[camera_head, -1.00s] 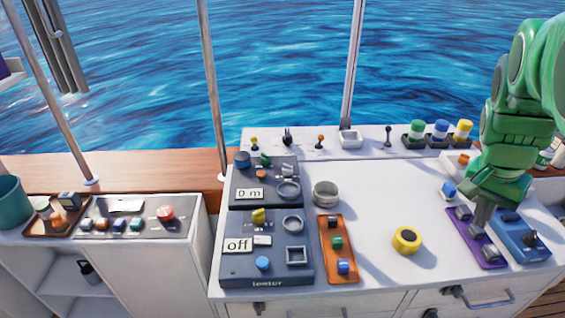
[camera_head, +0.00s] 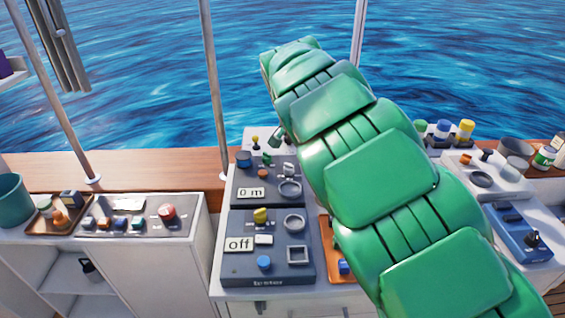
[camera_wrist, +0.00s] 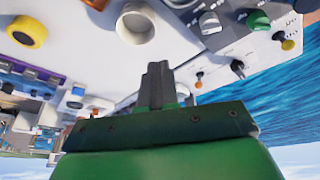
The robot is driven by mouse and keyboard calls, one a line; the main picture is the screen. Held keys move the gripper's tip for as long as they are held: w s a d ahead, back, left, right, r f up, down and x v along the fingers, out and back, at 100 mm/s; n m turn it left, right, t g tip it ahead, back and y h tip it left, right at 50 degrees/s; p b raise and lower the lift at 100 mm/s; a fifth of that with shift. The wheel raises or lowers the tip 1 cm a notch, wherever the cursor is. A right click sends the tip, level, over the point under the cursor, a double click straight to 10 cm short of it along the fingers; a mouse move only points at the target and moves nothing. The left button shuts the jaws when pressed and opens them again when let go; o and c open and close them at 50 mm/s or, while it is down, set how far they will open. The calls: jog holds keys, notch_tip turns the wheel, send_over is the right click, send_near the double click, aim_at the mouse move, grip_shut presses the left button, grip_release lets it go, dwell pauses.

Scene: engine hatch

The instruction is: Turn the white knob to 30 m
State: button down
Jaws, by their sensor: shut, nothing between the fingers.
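The white knob (camera_head: 289,169) sits on the upper dark panel (camera_head: 240,206), right of a green knob. The panel's display (camera_head: 251,192) reads "0 m". The white knob also shows in the wrist view (camera_wrist: 210,22), near the top, beyond and to the right of the fingers. My gripper (camera_wrist: 157,82) is shut and empty, apart from the knob.
A lower dark panel (camera_head: 230,264) has a display reading "off". Small levers stand behind the upper panel, including an orange-tipped one (camera_wrist: 198,78). A white ring (camera_wrist: 135,22) and a yellow ring (camera_wrist: 27,31) show in the wrist view. My arm covers much of the worktop.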

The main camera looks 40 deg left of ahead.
aim_at(285, 167)
jog(key=s+a+f+n+y, duration=0.1)
jog(key=s+a+f, duration=0.1)
jog(key=s+a, duration=0.5)
jog(key=x, duration=0.7)
jog(key=a+x, duration=0.1)
jog(key=x, duration=0.2)
jog(key=shift+w, duration=0.5)
jog(key=shift+w+a, duration=0.25)
jog(key=shift+w, duration=0.7)
jog(key=shift+w+a, duration=0.3)
jog(key=shift+w, duration=0.65)
jog(key=shift+w+a+m+h, duration=0.25)
jog(key=shift+w+m+h, duration=0.1)
jog(key=shift+m, duration=0.25)
